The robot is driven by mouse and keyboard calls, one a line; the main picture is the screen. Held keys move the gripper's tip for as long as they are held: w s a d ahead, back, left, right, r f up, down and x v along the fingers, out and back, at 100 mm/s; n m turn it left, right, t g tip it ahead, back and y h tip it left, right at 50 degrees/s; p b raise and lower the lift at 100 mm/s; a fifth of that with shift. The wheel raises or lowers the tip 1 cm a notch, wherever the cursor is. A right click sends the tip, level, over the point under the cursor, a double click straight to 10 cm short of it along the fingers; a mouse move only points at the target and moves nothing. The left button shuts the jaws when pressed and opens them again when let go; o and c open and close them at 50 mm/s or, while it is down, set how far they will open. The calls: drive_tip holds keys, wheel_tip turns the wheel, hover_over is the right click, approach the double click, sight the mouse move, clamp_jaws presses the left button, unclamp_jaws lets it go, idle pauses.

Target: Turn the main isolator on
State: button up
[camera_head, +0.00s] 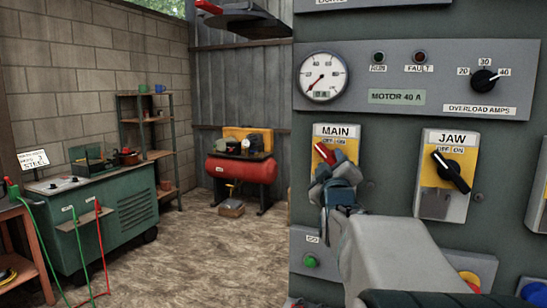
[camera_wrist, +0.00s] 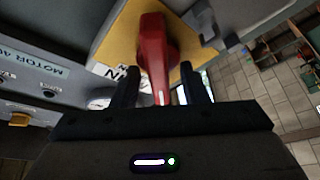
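The main isolator is a red handle (camera_head: 323,153) on a yellow plate under the label MAIN. In the head view the handle tilts up and left, toward the OFF mark. My gripper (camera_head: 337,172) is right at the isolator and covers the lower part of its plate. In the wrist view the red handle (camera_wrist: 154,50) reaches down between the two dark fingers of my gripper (camera_wrist: 164,78). The fingers are apart, with a gap visible on each side of the handle. I cannot tell whether either finger touches it.
The JAW switch (camera_head: 450,170), with a black handle, is right of the isolator. A green button (camera_head: 310,261) is below, and a gauge (camera_head: 323,76) and overload dial (camera_head: 484,81) are above. A green bench machine (camera_head: 110,220) and red compressor (camera_head: 240,170) stand left, with open floor between.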

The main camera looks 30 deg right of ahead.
drive_tip(key=shift+s, duration=0.1)
clamp_jaws()
